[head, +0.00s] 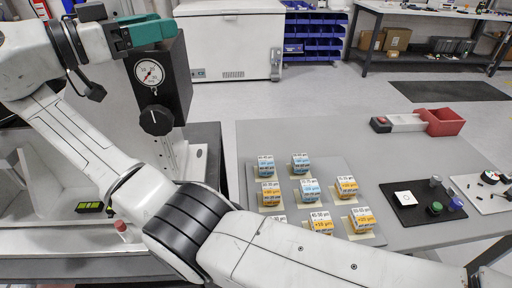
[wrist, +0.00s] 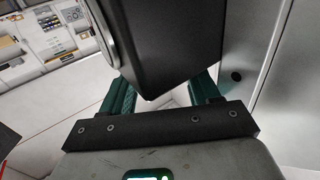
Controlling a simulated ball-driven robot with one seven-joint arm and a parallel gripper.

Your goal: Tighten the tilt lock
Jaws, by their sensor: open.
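A black housing (head: 178,75) stands at the upper left of the head view. Its front carries a round white dial (head: 149,73) with a red needle and, below it, a black ribbed knob (head: 156,120). No label shows which part is the tilt lock. My gripper (head: 150,30) has teal fingers and is at the housing's top, above the dial. In the wrist view my gripper (wrist: 162,88) is open, with the dark housing (wrist: 175,45) showing between and beyond its fingers. A round rim shows at the housing's left there. Whether the fingers touch the housing cannot be told.
A grey table (head: 290,140) holds several small labelled boxes, a black tray (head: 408,215) and a red bin (head: 443,121). My arm crosses the front of the view. A white chest (head: 232,45) and blue bins (head: 312,35) stand behind, with open floor between.

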